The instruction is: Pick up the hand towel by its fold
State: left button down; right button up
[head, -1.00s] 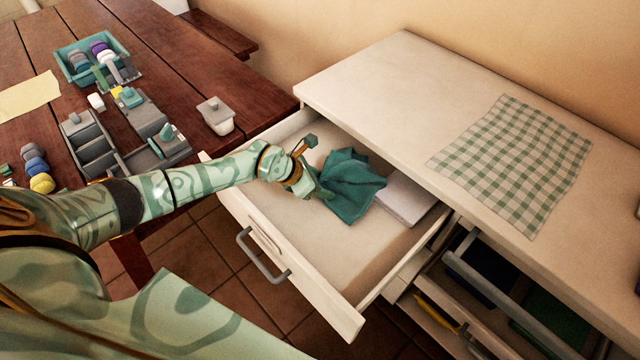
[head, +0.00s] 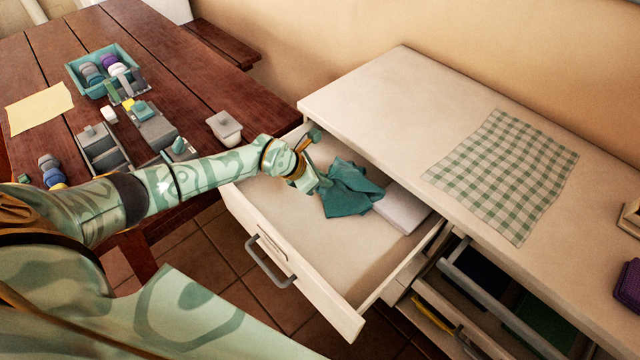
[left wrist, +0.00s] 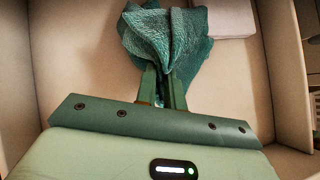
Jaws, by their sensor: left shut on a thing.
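The teal hand towel (head: 350,189) is bunched up in the open drawer, beside a white folded item. It also shows in the left wrist view (left wrist: 165,38), with its near end pinched between the fingers. My left gripper (head: 322,186) is shut on that near end, low inside the drawer. In the left wrist view the two fingers (left wrist: 165,88) are close together on the cloth. Whether the towel is clear of the drawer floor I cannot tell. My right gripper is not in view.
The open drawer (head: 300,235) has raised walls around the gripper. The white countertop (head: 400,100) overhangs its back, with a checked cloth (head: 505,170) on it. A white folded item (head: 402,208) lies beside the towel. A wooden table (head: 165,60) with trays is at left.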

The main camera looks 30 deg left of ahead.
pick_arm(q)
notch_tip(320, 180, up, 14)
jog(key=p, duration=1.1)
jog(key=shift+r, duration=0.2)
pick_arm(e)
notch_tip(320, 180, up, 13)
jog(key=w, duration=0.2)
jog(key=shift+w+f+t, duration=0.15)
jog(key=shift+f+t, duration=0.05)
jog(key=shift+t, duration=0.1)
